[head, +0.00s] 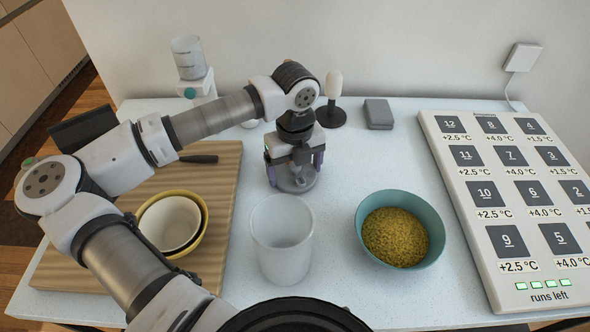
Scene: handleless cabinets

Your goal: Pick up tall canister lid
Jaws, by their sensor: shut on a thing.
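My gripper (294,167) points down over the middle of the table, its two purple-grey fingers on either side of a grey round lid (296,184). It is shut on this lid, which looks like the tall canister lid. The gripper hides much of the lid's upper part, and I cannot tell whether the lid touches the table. A tall translucent canister (283,240) stands upright and open in front of the gripper, nearer to me.
A teal bowl of yellow-green grains (400,236) stands right of the canister. Nested bowls (172,222) sit on a wooden board (226,195) at left. A large labelled panel (490,210) fills the right. A dispenser, dark-based stand and grey box line the back.

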